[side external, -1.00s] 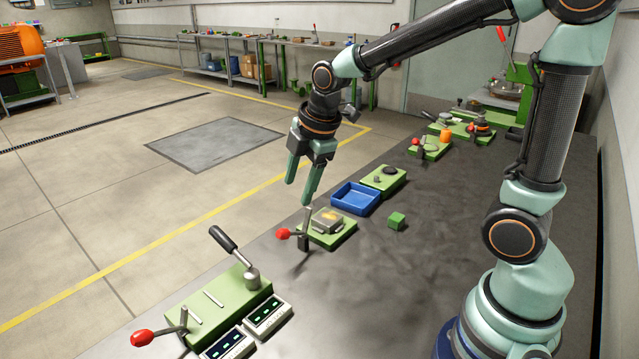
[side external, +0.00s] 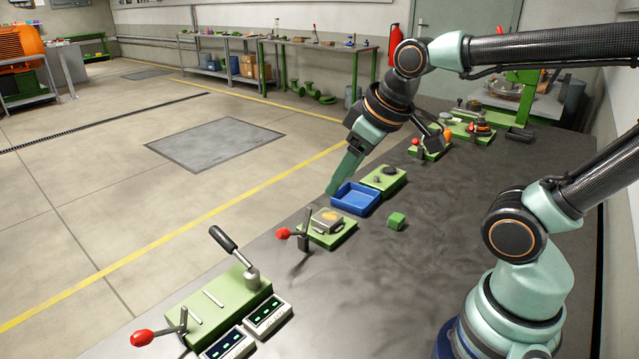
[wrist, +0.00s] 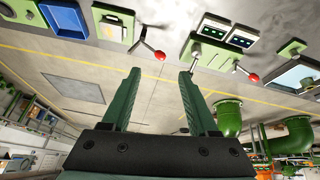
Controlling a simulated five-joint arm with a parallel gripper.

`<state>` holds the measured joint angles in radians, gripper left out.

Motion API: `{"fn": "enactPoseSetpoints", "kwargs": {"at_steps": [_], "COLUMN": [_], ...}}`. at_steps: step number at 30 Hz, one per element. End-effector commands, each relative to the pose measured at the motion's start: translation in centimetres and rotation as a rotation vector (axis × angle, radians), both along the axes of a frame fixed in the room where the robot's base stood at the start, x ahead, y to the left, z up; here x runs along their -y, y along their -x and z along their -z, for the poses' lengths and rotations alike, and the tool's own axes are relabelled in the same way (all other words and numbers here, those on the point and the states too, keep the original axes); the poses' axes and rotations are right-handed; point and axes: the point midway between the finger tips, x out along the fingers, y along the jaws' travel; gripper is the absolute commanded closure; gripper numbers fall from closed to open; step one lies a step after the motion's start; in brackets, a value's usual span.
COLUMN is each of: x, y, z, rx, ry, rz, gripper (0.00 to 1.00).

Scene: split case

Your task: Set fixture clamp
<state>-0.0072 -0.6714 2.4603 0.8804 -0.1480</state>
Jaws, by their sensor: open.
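A small green fixture (side external: 328,238) sits on the dark bench with a grey metal block (side external: 326,221) on it. Its lever stands up at the left and ends in a red knob (side external: 283,233). In the wrist view this red knob (wrist: 160,55) shows just above and between my fingertips. A larger green fixture (side external: 215,305) at the front left has a black-handled lever (side external: 223,239) and another red-knobbed lever (side external: 142,338). My gripper (side external: 331,191) is tilted down-left by the blue tray's left edge, apart from the levers. In the wrist view my gripper (wrist: 159,75) is open and empty.
The blue tray (side external: 350,208) and another green fixture (side external: 384,180) stand behind the small fixture. Two display boxes (side external: 267,315) sit by the large fixture. More fixtures (side external: 465,130) stand farther back. The bench's right side is clear.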

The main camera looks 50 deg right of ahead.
Motion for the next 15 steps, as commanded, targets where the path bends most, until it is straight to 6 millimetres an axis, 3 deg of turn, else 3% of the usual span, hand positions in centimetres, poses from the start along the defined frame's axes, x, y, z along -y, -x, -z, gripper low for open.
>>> {"fn": "enactPoseSetpoints", "kwargs": {"at_steps": [9,15], "x": [-1.4,-2.1], "y": [-6.2,-8.9], "z": [2.9,5.1], "rx": [-0.087,-0.110], "ry": [0.296,0.418], "rz": [-0.688,-1.018], "gripper": [0.40,0.40]}}
